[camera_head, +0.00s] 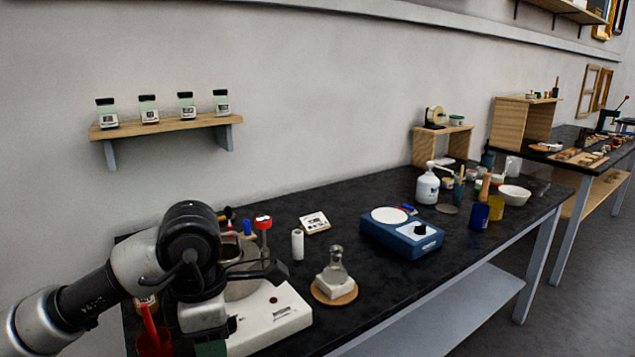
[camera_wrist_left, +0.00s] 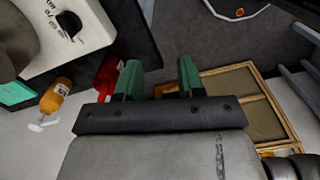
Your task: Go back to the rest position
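My left arm comes in from the left in the head view, and its gripper hangs at the table's near left edge, with only a bit of green finger showing at the bottom. In the left wrist view the two green fingers of my left gripper (camera_wrist_left: 159,78) stand apart with nothing between them. A white hotplate-like device (camera_head: 270,318) is beside the gripper and also shows in the left wrist view (camera_wrist_left: 85,45). A red container (camera_wrist_left: 108,78) is beside the left finger in that view. My right gripper is not in view.
The black table (camera_head: 345,245) holds a flask (camera_head: 336,268) on a round wooden base, a blue device (camera_head: 400,235), a white pump bottle (camera_head: 428,188) and a white bowl (camera_head: 514,195). An orange bottle (camera_wrist_left: 60,96) is near the left gripper. A wall shelf (camera_head: 165,125) carries several jars.

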